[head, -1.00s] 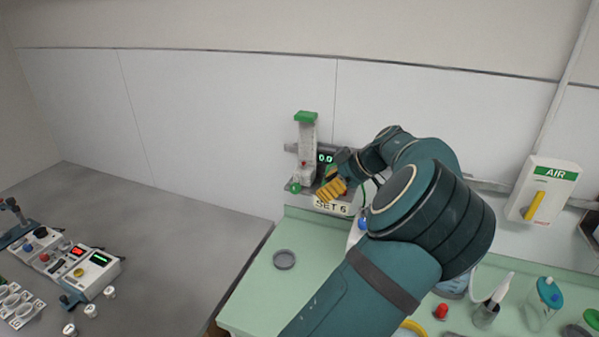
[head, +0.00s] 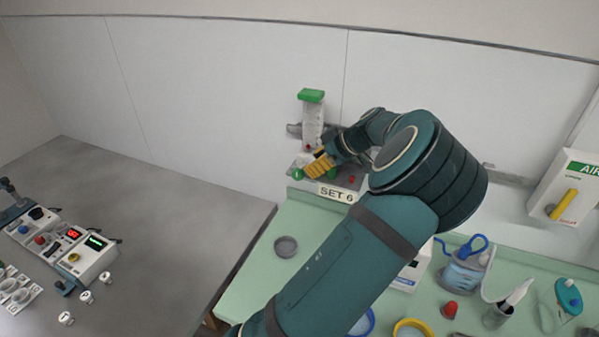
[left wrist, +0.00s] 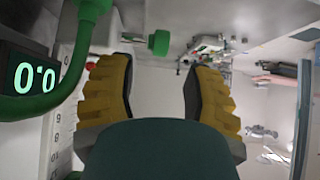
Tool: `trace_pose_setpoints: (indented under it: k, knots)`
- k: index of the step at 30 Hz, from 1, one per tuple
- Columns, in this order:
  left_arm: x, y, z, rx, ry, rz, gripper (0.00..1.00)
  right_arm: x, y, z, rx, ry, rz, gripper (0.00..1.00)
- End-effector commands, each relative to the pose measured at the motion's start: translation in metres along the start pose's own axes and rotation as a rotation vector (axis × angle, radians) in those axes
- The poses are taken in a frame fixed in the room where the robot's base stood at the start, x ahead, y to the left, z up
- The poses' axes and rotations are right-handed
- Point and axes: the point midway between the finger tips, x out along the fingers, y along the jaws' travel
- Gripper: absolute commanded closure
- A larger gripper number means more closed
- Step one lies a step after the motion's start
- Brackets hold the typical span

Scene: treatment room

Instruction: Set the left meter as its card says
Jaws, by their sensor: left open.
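The left meter (head: 312,118), a pale upright tube with a green cap, stands against the wall. Its card (head: 336,194) reads "SET 6". A round green knob (head: 297,174) shows low at its left; a green knob also shows in the left wrist view (left wrist: 159,43), ahead between the fingertips. The display (left wrist: 35,78) reads 0.0 in green; in the head view my arm covers it. My left gripper (head: 318,165), with yellow ribbed fingers, is in front of the meter's lower part, close to the knob. In the left wrist view (left wrist: 158,75) its fingers are apart and empty.
A green counter (head: 250,285) below holds a grey round dish (head: 286,246), a red-capped item (head: 450,309) and a blue-handled jar (head: 465,270). An AIR box (head: 566,195) with a yellow lever hangs at right. A grey table (head: 165,195) with instruments is at left.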

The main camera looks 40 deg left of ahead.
Motion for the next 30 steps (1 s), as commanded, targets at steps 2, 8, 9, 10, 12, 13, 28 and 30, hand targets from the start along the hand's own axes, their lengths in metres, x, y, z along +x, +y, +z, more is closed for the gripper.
trace_pose_setpoints:
  k: [2, 8, 9, 10, 12, 13, 28, 30]
  knots:
    - [0.017, -0.001, -0.001, 0.0, 0.001, -0.005, 0.5, -0.001, -0.001, 0.0, 0.0, 0.0, 0.0, 0.52]
    - [0.049, -0.001, 0.0, 0.0, 0.0, -0.002, 0.5, -0.003, -0.001, -0.001, -0.001, 0.0, 0.0, 0.52]
    - [0.054, -0.001, 0.0, 0.0, 0.0, -0.002, 0.5, -0.003, -0.001, -0.001, -0.001, 0.0, 0.0, 0.52]
    - [0.057, -0.001, 0.0, 0.0, 0.0, -0.003, 0.5, -0.003, -0.002, -0.001, -0.001, 0.0, 0.0, 0.52]
    - [0.062, 0.0, 0.0, 0.0, 0.0, -0.001, 0.5, -0.003, -0.002, -0.001, -0.001, 0.0, 0.0, 0.52]
    - [0.064, 0.0, 0.0, 0.0, 0.0, 0.0, 0.5, -0.004, -0.002, -0.001, -0.001, 0.0, 0.0, 0.52]
    - [0.068, 0.0, 0.0, 0.0, 0.0, 0.001, 0.89, -0.004, -0.002, -0.001, -0.001, 0.0, 0.0, 0.52]
    - [0.068, 0.0, 0.0, 0.0, 0.0, -0.001, 1.0, -0.004, -0.002, -0.001, -0.001, -0.001, 0.0, 0.52]
